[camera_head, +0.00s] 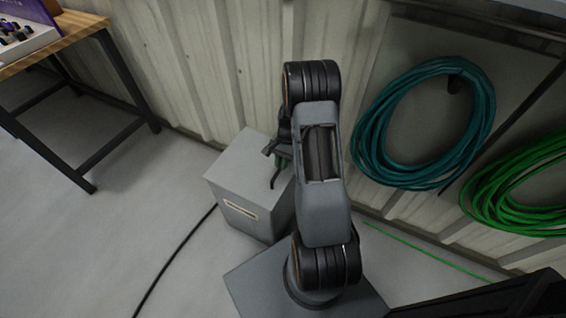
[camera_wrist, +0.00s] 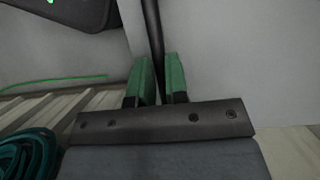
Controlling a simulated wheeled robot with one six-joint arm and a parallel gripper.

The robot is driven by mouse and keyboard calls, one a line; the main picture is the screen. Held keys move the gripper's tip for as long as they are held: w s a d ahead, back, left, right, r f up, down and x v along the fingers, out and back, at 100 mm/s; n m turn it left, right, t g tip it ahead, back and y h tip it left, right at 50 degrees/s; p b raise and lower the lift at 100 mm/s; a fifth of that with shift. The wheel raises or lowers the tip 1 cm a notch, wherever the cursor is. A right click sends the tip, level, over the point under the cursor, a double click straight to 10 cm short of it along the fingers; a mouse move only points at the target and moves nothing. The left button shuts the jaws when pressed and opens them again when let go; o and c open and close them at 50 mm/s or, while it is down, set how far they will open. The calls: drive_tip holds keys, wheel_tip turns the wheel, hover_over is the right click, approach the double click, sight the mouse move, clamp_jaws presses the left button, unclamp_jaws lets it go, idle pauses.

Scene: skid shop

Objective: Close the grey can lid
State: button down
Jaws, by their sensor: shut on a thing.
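The grey can (camera_head: 240,200) is a box-shaped bin with a pale label on its front, standing on the floor by the wall. Its lid (camera_head: 236,158) shows as a flat grey top; my arm covers its right part, and I cannot tell whether it is fully down. My gripper (camera_head: 279,163) is at the right side of the can top, partly hidden behind my arm. In the wrist view, the green fingers of my gripper (camera_wrist: 158,84) are shut on a thin dark bar (camera_wrist: 152,28) in front of grey surfaces. I cannot tell whether the bar belongs to the lid.
A corrugated wall (camera_head: 190,70) stands close behind the can. A teal hose coil (camera_head: 366,130) and a green one (camera_head: 490,222) hang at right. A workbench (camera_head: 70,35) stands at left. A black cable (camera_head: 172,262) crosses the otherwise clear left floor.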

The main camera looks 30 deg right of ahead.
drive_tip(key=c, duration=1.4)
unclamp_jaws()
drive_tip(key=shift+w+a, duration=0.25)
drive_tip(key=shift+w, duration=0.15)
drive_tip(key=shift+s+d, duration=0.15)
drive_tip(key=p+v, duration=0.3)
drive_tip(key=v, duration=1)
drive_tip(key=shift+r, duration=0.4)
drive_tip(key=shift+d, duration=0.1)
drive_tip(key=s+a+r+n+t+h+p, duration=0.1)
drive_tip(key=s+a+r+n+p, duration=0.3)
drive_tip(key=r, duration=0.8)
drive_tip(key=s+a+r+n+t+h+p, duration=0.1)
drive_tip(key=s+a+r+n+t+p, duration=0.2)
drive_tip(key=r, duration=0.9)
drive_tip(key=s+a+r+n+t+h+p, duration=0.1)
drive_tip(key=s+a+r+n+t+p, duration=0.1)
drive_tip(key=s+a+r+n+p, duration=0.3)
drive_tip(key=s+a+r+p, duration=0.4)
drive_tip(key=a+r+p, duration=0.2)
drive_tip(key=r+p, duration=0.1)
drive_tip(key=shift+h+p, duration=0.4)
drive_tip(key=shift+p, duration=0.35)
